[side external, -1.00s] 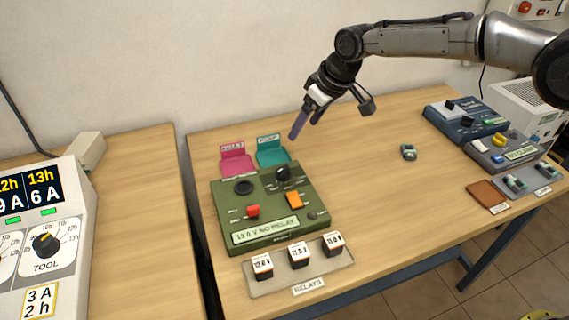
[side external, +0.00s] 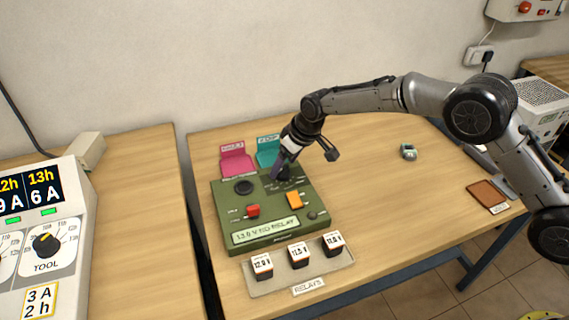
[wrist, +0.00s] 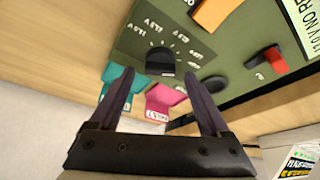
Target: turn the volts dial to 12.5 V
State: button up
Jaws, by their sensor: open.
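The volts dial is a black round knob (wrist: 160,62) on a green tester box (side external: 262,212), ringed by white tick marks and voltage labels. In the side view my gripper (side external: 279,174) is at the dial and mostly hides it. In the wrist view my open gripper (wrist: 158,74) has one finger on each side of the dial, with gaps visible; I cannot tell whether the tips reach down beside it. The box's display (side external: 265,230) seems to read 13.0 V NO RELAY. The exact pointer setting is too small to tell.
The box also has a red switch (side external: 253,210), an orange switch (side external: 294,200) and another black round part (side external: 243,187). Pink (side external: 237,163) and teal (side external: 267,154) trays stand behind it. Several relays sit on a plate (side external: 335,262) in front. The table to the right is mostly clear.

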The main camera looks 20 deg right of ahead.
jog(key=shift+w+a+f, duration=0.1)
jog(key=shift+f, duration=0.2)
grip_shut()
jog(key=shift+n, duration=0.3)
jog(key=shift+w+n+g+y, duration=0.1)
jog(key=shift+n+g+y, duration=0.35)
jog(key=shift+n, duration=0.85)
jog(key=shift+n+g+y, duration=0.35)
jog(key=shift+n+g, duration=0.1)
jog(key=shift+n, duration=0.85)
grip_release()
